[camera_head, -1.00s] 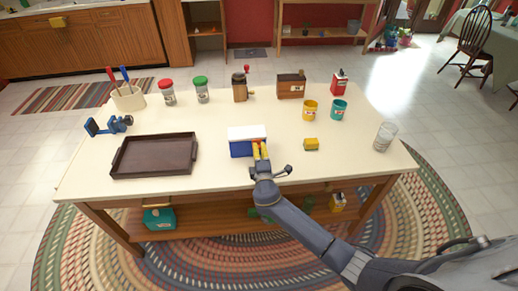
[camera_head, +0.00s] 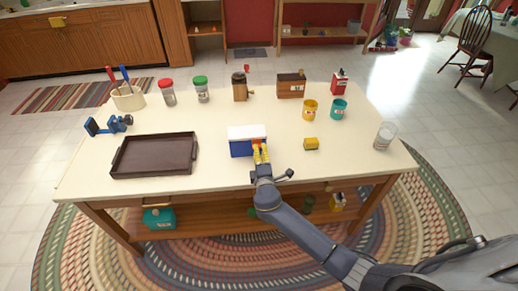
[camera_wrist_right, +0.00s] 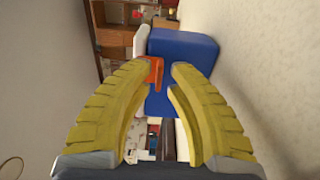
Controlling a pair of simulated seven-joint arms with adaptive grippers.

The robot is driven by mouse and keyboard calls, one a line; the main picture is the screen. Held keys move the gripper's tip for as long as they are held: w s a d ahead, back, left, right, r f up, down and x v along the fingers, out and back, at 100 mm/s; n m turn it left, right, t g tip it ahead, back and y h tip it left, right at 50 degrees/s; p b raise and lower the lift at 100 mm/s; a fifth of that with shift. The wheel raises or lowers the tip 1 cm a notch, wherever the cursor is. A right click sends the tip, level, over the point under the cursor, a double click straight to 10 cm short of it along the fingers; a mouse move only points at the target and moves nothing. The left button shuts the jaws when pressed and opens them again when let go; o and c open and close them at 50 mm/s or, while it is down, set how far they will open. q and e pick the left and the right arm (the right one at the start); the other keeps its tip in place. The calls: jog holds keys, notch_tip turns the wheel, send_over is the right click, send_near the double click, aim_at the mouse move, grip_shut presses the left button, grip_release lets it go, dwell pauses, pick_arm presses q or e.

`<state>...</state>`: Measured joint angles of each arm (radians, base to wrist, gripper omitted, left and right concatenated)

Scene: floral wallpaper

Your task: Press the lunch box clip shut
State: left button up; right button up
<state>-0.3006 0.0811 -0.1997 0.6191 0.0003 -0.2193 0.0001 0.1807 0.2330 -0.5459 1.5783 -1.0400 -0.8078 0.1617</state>
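The lunch box (camera_head: 241,148) is blue with a white lid (camera_head: 246,132) and stands near the middle of the table's front. In the right wrist view its blue body (camera_wrist_right: 185,55) lies beyond the fingertips, with the white lid (camera_wrist_right: 141,45) on its left. An orange-red clip (camera_wrist_right: 157,72) shows at the lid's edge, close to the left fingertip; I cannot tell whether they touch. My right gripper (camera_head: 260,150) is at the box's front right, its yellow fingers (camera_wrist_right: 166,70) apart with nothing held between them. My left gripper is not in view.
A brown tray (camera_head: 115,168) lies left of the box. A clear glass (camera_head: 385,136) stands near the right edge. Jars and boxes line the back.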

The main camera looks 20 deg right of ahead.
jog(key=s+a, duration=0.1)
jog(key=s, duration=0.9)
jog(key=shift+a, duration=0.35)
jog(key=shift+f, duration=0.1)
jog(key=s+d+f+m+g+h, duration=0.1)
jog(key=s+d+m+g, duration=0.3)
jog(key=s, duration=0.5)
jog(key=s+d+f+m+g, duration=0.25)
jog(key=s+d, duration=0.25)
jog(key=s, duration=0.5)
jog(key=s+d+m+g+h, duration=0.1)
jog(key=s+d+m+g, duration=0.3)
jog(key=s, duration=0.5)
jog(key=s+a+f+g+y, duration=0.2)
jog(key=a+f, duration=0.1)
jog(key=f, duration=1.3)
jog(key=s+a+f+g+y, duration=0.1)
jog(key=s+a+f, duration=0.1)
jog(key=f, duration=1.4)
jog(key=s+f+m+g+y, duration=0.1)
jog(key=s+f+m+g, duration=0.1)
jog(key=s+f, duration=1.8)
jog(key=shift+s+g+y, duration=0.4)
jog(key=shift+s+g, duration=0.15)
jog(key=shift+s, duration=0.05)
